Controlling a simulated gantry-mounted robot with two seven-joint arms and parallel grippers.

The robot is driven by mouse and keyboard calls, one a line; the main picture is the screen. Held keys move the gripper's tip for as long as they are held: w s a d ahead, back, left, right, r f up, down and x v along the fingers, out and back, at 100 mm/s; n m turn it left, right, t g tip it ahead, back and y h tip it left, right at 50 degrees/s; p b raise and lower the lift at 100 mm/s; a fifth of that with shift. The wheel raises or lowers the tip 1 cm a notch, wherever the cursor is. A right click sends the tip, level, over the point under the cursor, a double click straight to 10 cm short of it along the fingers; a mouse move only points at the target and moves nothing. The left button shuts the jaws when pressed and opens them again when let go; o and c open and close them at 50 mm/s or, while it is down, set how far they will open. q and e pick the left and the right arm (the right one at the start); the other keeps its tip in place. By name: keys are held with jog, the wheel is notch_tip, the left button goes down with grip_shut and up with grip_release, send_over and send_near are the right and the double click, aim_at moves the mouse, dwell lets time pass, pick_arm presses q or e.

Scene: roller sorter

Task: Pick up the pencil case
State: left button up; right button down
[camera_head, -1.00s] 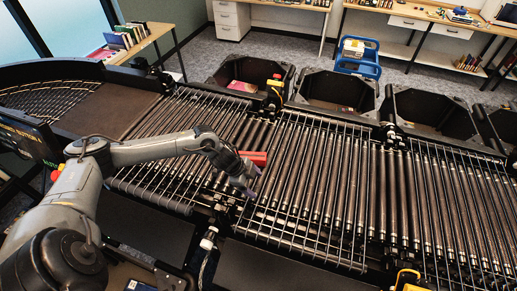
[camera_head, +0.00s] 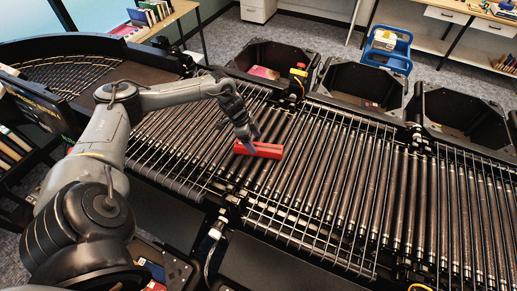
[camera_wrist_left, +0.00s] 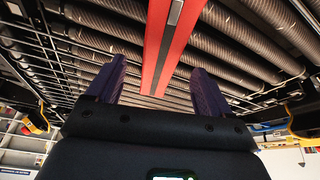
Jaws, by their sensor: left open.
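The red pencil case (camera_head: 262,149) with a dark stripe lies on the dark rollers near the middle of the head view. My left gripper (camera_head: 245,132) points down at it, with its fingertips by the case's left half. In the left wrist view the case (camera_wrist_left: 166,45) runs lengthwise between the two purple fingers (camera_wrist_left: 155,88), with a gap on either side. The left gripper is open. I cannot tell how deep the fingers reach around the case. The right gripper is not in view.
The roller conveyor (camera_head: 340,180) has wire guards (camera_head: 300,240) along its edges. Black bins stand along its far side; one (camera_head: 275,60) holds a pink item. A blue cart (camera_head: 387,50) stands on the floor behind. The rollers right of the case are clear.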

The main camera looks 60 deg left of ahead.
aim_at(258, 146)
pick_arm(q)
jog(key=p+x, duration=0.1)
jog(key=x, duration=0.2)
jog(key=shift+w+d, duration=0.15)
jog(key=shift+x, duration=0.8)
jog(key=c, duration=1.1)
